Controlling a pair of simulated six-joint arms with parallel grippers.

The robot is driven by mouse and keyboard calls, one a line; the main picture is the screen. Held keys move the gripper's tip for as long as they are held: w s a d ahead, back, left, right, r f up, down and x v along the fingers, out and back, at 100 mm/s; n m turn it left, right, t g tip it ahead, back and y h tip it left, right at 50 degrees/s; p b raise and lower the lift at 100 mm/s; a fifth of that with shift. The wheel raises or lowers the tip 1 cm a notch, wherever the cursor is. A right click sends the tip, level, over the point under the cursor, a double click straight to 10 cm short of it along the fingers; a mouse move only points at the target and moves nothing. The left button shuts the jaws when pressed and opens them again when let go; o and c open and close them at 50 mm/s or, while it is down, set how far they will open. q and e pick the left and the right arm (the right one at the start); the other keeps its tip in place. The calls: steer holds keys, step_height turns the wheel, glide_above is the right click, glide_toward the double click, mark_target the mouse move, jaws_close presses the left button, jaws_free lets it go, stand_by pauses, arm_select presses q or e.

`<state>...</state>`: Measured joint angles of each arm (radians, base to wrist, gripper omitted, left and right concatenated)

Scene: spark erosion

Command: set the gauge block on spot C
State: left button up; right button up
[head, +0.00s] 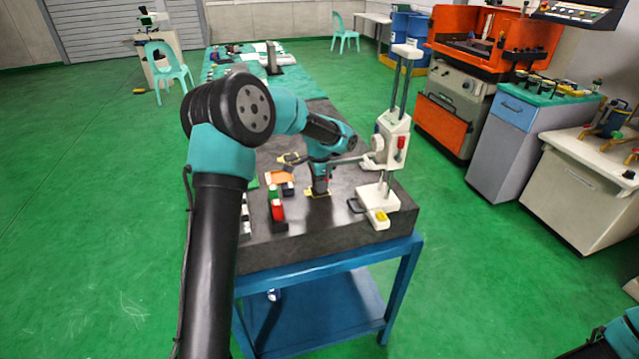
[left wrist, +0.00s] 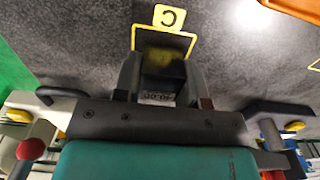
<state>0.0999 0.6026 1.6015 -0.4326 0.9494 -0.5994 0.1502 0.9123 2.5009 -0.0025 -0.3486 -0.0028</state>
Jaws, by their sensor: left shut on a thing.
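My left gripper (head: 319,191) points down at the dark granite plate (head: 330,228). In the left wrist view its fingers (left wrist: 160,78) are shut on the gauge block (left wrist: 159,96), a small dark block with faint marking. The block lies within or just over the yellow square outline (left wrist: 191,45) beside the yellow label C (left wrist: 169,16). I cannot tell whether it touches the plate. In the head view the gripper largely hides the block. My right gripper is out of view.
A white height stand (head: 378,200) stands close to the right of my left gripper. A red, green and white item (head: 277,207) and an orange item (head: 279,177) lie to its left. The plate's front edge is near; bare plate lies in front of the gripper.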

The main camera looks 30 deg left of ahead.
arm_select(q)
steer(key=shift+f, duration=0.2)
steer(key=o, duration=1.2)
step_height(320, 180, up, 12)
steer(key=shift+r, duration=0.1)
stand_by(0.5)
